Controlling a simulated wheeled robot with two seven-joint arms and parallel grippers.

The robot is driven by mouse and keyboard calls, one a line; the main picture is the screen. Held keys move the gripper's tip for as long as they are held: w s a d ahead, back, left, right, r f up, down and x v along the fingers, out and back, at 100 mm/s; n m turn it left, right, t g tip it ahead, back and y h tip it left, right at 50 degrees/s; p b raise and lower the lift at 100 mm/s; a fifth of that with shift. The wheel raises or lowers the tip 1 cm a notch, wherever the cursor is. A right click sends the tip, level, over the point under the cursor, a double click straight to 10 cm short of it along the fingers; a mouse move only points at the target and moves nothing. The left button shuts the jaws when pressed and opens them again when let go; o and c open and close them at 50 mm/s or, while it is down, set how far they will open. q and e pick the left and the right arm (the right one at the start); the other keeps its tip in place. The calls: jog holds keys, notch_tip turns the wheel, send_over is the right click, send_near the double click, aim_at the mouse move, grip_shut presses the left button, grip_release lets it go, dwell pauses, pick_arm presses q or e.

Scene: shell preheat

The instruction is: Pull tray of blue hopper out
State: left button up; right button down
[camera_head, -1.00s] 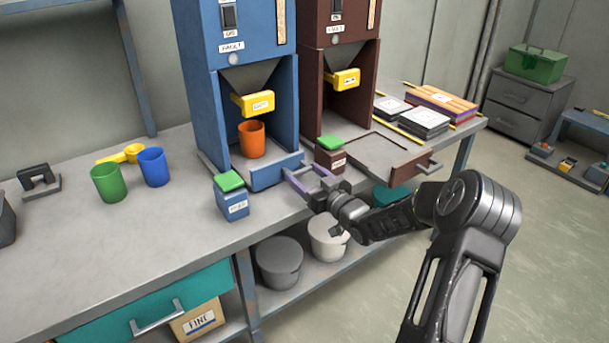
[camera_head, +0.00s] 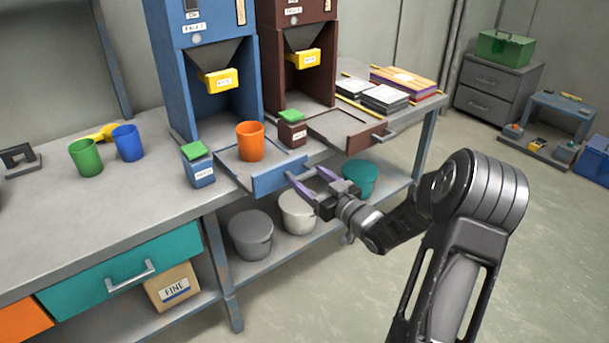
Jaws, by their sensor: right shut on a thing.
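The blue hopper (camera_head: 212,118) stands on the bench with a yellow spout block (camera_head: 218,82) under its funnel. Its tray (camera_head: 232,170) is slid far out, and its blue front panel (camera_head: 280,174) overhangs the bench's front edge. An orange cup (camera_head: 250,142) stands upright on the tray. My right gripper (camera_head: 307,175), with purple fingers, is at the right side of the tray front and shut on its handle, which is mostly hidden by the fingers. My left gripper is not in view.
A blue green-lidded jar (camera_head: 198,165) stands left of the tray; a brown green-lidded jar (camera_head: 292,130) stands right. The brown hopper's tray (camera_head: 345,128) is also out. Green (camera_head: 86,158) and blue (camera_head: 127,143) cups stand left. Buckets (camera_head: 250,234) sit on the lower shelf.

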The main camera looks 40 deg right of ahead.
jog(key=shift+s, duration=0.35)
jog(key=shift+f, duration=0.1)
jog(key=c, duration=0.7)
grip_release()
jog(key=o, duration=0.3)
jog(key=shift+s, duration=0.25)
jog(key=shift+o, duration=0.9)
jog(key=s, duration=0.7)
jog(key=shift+s, duration=0.35)
